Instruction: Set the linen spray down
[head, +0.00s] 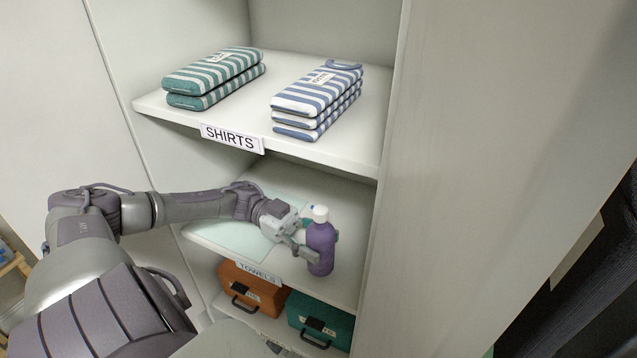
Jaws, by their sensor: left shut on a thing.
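The linen spray (321,248) is a purple bottle with a white cap, seen in the head view at the middle shelf labelled TOWELS. It looks upright. My left gripper (308,247) is shut on it from the left side. Its base is close to the shelf's front edge; I cannot tell whether it touches the shelf (345,277). A teal thing shows partly behind the bottle and gripper, mostly hidden. My right gripper is not in view.
A pale green mat (225,235) lies on the middle shelf, partly behind my arm. Above, the SHIRTS shelf (180,116) holds teal-striped (214,80) and blue-striped (318,102) folded stacks. Below are an orange case (252,290) and a teal case (320,318). A side panel (450,180) stands right.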

